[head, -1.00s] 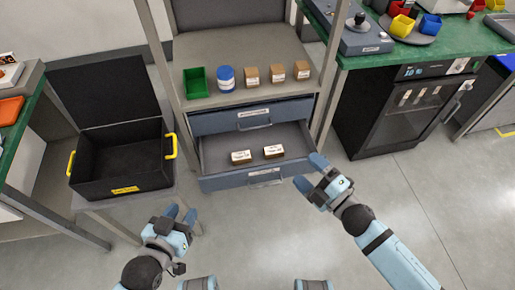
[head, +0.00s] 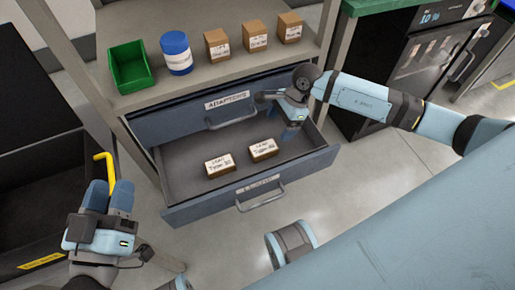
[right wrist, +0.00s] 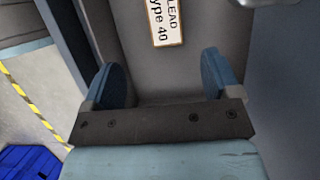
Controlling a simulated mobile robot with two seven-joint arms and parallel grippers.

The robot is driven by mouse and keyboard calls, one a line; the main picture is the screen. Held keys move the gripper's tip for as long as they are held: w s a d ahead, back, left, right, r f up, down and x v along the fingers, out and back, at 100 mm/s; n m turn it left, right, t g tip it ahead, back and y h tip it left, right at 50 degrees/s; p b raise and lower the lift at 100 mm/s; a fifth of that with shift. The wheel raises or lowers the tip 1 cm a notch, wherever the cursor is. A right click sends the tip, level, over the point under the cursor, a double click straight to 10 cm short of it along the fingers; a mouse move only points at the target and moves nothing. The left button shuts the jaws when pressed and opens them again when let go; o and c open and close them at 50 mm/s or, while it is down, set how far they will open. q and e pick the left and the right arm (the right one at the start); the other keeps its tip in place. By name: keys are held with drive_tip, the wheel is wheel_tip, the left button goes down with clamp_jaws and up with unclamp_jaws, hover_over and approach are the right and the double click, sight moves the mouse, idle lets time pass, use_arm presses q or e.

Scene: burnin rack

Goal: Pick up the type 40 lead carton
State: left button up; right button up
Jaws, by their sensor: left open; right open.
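Two small brown cartons with white labels lie in the open lower drawer (head: 190,190). The right one, nearest my right gripper, appears to be the type 40 lead carton (head: 263,149); its "LEAD Type 40" label reads clearly in the right wrist view (right wrist: 165,22). The other lead carton (head: 219,166) lies to its left, its label too small to read surely. My right gripper (head: 290,128) is over the drawer's right end, open and empty; its fingers (right wrist: 160,82) are apart from the carton. My left gripper (head: 108,197) is open and empty, left of the drawer.
The closed adapters drawer (head: 180,125) is just above. The shelf over it holds a green bin (head: 131,70), a blue-and-white jar (head: 176,55) and several brown boxes (head: 217,45). A black case (head: 30,215) with a yellow handle stands at left.

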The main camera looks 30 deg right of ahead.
sight(265, 147)
drive_tip(key=b+x, duration=0.1)
drive_tip(key=x, duration=0.6)
drive_tip(key=shift+b, duration=0.4)
drive_tip(key=x, duration=0.1)
drive_tip(key=b+x, duration=0.2)
drive_tip(key=x, duration=0.1)
drive_tip(key=shift+w+a+f, duration=0.1)
drive_tip(key=shift+w, duration=0.25)
use_arm(q)
wheel_tip(265, 147, down, 7)
drive_tip(key=g, duration=0.2)
drive_tip(key=shift+d+m+g+b, duration=0.25)
drive_tip(key=shift+m+g+b, duration=0.1)
drive_tip(key=shift+m+g, duration=0.05)
use_arm(e)
drive_tip(key=shift+a+f, duration=0.2)
drive_tip(key=shift+f, duration=0.25)
use_arm(q)
drive_tip(key=shift+f, duration=0.15)
use_arm(e)
drive_tip(key=shift+f, duration=0.2)
drive_tip(key=shift+c, duration=0.5)
drive_tip(key=c, duration=0.9)
